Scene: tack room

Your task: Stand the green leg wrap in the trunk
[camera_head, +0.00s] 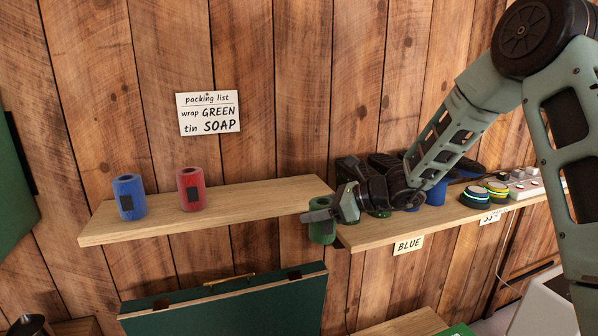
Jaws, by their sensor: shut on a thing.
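The green leg wrap (322,233) is a short green roll held upright, just off the right end of the left shelf and beside the left end of the right shelf. My gripper (322,212) is shut on its upper part, reaching in from the right. A dark green trunk (225,303) with a wooden edge and a brass handle shows at the bottom, below and left of the wrap. I see only its upright green panel and top edge; its interior is hidden.
A blue roll (129,197) and a red roll (191,189) stand on the left shelf (245,204). The right shelf (425,226) bears tins (474,197) and a blue item (436,193) partly behind my arm. A packing list (208,113) reads wrap GREEN, tin SOAP.

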